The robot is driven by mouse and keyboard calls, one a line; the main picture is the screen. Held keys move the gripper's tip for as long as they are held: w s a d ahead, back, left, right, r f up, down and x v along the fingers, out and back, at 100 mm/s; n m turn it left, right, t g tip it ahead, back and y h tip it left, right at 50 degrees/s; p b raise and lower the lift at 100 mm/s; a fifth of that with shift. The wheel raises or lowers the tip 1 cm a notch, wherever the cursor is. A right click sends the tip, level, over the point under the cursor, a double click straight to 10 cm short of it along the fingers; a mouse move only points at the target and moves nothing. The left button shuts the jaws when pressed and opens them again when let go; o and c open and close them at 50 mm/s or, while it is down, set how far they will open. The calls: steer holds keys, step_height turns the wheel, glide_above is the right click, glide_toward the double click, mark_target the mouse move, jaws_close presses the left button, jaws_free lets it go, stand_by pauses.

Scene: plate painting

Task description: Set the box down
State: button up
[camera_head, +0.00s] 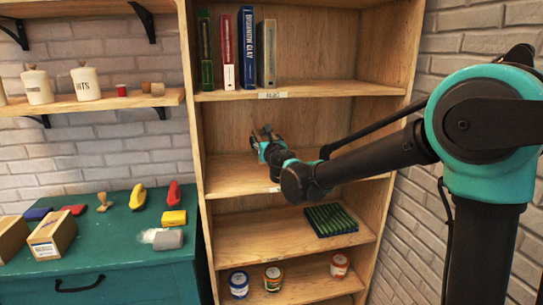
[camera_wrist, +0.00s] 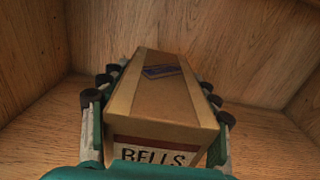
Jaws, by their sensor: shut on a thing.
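A brown cardboard box (camera_wrist: 160,100) with a "BELLS" label on its near end fills the middle of the wrist view. A small dark label lies on its top. My gripper (camera_wrist: 158,90) has a finger along each long side of the box and is shut on it. In the head view my gripper (camera_head: 265,140) reaches into the bookcase's middle compartment, above its shelf board (camera_head: 232,178). The box cannot be made out there. I cannot tell whether its underside touches the board.
Wooden walls surround the box in the wrist view. The shelf above holds several books (camera_head: 247,48). A green striped item (camera_head: 331,220) lies one shelf below, with paint cans (camera_head: 272,278) lower. Two other boxes (camera_head: 52,236) and tools sit on the green cabinet (camera_head: 110,262) at left.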

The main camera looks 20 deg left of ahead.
steer(key=shift+f, duration=2.75)
steer(key=o, duration=1.8)
steer(key=shift+f, duration=0.1)
steer(key=shift+c, duration=0.2)
